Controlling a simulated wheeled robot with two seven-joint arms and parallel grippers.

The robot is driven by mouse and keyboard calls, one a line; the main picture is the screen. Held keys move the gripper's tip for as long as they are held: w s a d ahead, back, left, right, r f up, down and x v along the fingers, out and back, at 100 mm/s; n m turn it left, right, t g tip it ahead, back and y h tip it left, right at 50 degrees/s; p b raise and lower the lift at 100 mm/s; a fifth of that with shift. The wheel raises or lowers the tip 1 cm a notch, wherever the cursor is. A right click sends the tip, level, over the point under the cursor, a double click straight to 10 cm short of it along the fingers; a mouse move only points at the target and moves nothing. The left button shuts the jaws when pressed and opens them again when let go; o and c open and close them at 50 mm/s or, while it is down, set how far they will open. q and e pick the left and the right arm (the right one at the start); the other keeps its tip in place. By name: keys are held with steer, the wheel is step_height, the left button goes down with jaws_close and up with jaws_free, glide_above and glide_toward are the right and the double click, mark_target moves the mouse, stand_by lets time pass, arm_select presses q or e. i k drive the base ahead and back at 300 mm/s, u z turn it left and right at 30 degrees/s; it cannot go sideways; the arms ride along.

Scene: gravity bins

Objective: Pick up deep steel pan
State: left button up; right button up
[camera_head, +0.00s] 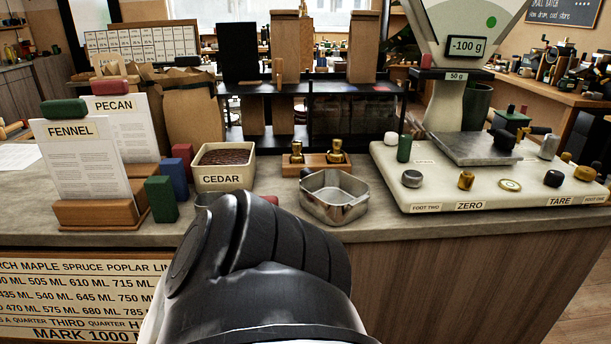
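The deep steel pan (325,207) is a shiny, square-looking open pan with rounded corners. It sits upright on the grey counter near its front edge, right of the picture's middle. It looks empty. A large black link of my own arm (262,270) rises from the bottom centre, just left of the pan, and hides part of the counter there. I cannot tell which arm it belongs to. Neither gripper's fingers show.
Behind the pan is a wooden block with brass weights (316,161). The CEDAR box (223,168) stands to the left, beside coloured blocks (161,199) and the FENNEL card (84,165). A white scale base (400,180) stands close on the right. Bare counter (373,222) lies between.

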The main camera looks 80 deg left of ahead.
mark_target(336, 197)
steer(key=u, duration=2.15)
